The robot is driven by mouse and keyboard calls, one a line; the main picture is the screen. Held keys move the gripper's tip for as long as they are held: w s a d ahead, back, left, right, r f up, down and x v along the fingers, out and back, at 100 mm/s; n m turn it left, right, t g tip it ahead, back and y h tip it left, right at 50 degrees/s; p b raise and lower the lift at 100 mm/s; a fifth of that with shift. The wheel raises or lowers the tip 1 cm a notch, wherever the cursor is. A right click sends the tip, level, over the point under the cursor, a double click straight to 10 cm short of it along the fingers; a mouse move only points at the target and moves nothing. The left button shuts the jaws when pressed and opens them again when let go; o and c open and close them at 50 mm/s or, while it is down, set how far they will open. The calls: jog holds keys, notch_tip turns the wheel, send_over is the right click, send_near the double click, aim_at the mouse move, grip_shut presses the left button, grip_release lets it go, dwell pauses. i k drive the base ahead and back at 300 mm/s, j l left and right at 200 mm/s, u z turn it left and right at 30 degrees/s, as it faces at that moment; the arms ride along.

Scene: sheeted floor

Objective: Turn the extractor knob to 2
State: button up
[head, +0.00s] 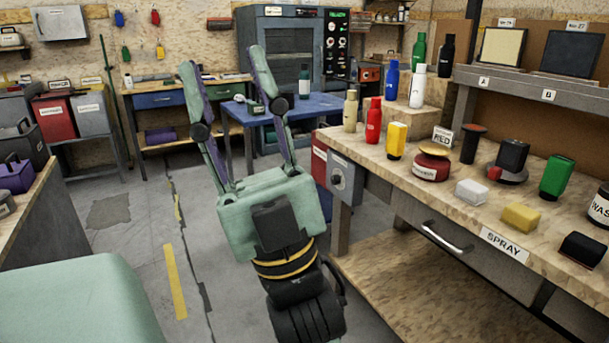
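My gripper (222,60) is in the middle of the head view, pointing away from me, its two long green and purple fingers wide apart with nothing between them. A grey box with a round dial-like knob (338,178) is fixed at the near left end of the right workbench, to the right of my gripper and apart from it. Its markings and setting are too small to read. A dark cabinet (290,52) at the back carries a panel with several round knobs (330,42). I cannot tell from labels which knob is the extractor's.
The right workbench (450,205) holds bottles, blocks and tins, with a drawer handle (442,237) on its front. A blue table (318,106) stands beyond my gripper. A bench (28,215) is at the left. The floor (140,250) between them is clear.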

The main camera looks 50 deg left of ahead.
aim_at(336, 179)
jog(key=u, duration=1.25)
